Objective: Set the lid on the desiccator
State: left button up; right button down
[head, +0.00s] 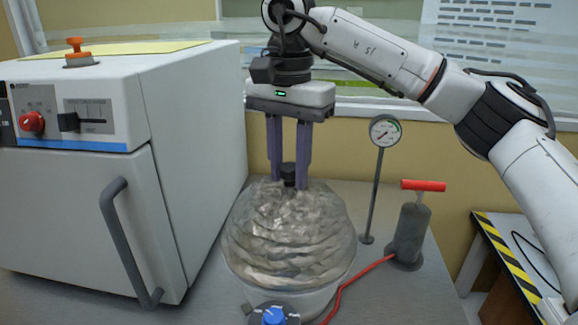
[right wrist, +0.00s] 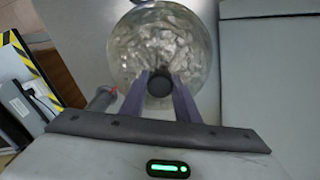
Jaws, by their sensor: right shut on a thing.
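The desiccator (head: 310,300) stands on the grey bench with a blue knob (head: 273,316) at its front. Its rippled, clear lid (head: 290,235) is a dome with a black knob (head: 289,172) on top. The lid is over the base and looks upright; whether it touches the rim all round I cannot tell. My right gripper (head: 289,182) points straight down, its purple fingers on either side of the black knob and shut on it. In the right wrist view the lid (right wrist: 160,45) lies beyond the fingertips (right wrist: 160,88). My left gripper is not in view.
A white oven (head: 190,130) with a grey handle stands close at the left. A pressure gauge (head: 385,132) on a stand and a hand pump (head: 410,230) with a red handle are at the right. A red hose (head: 355,285) runs from the pump toward the desiccator.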

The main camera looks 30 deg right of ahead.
jog(key=shift+f, duration=0.45)
jog(key=c, duration=1.3)
grip_release()
